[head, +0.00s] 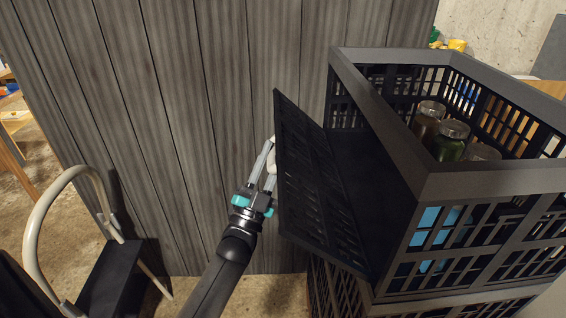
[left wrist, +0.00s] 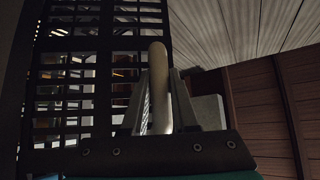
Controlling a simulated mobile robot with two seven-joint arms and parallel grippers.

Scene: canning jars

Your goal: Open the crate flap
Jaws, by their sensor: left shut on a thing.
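The black crate (head: 450,183) stands at the right in the head view, on top of another crate. Its dark lattice flap (head: 312,185) stands swung out from the crate's left side, leaving a gap between flap and crate. The flap also fills the left of the left wrist view (left wrist: 70,75). My left gripper (head: 268,155) is at the flap's outer face, shut on the pale handle, which shows between the fingers in the left wrist view (left wrist: 158,75). My right gripper is not in view.
Several glass jars (head: 451,142) stand inside the crate. The lower crate (head: 335,295) is under it. A grey plank wall (head: 190,100) rises behind my left arm. A step stool with a pale curved rail (head: 38,225) stands at the left.

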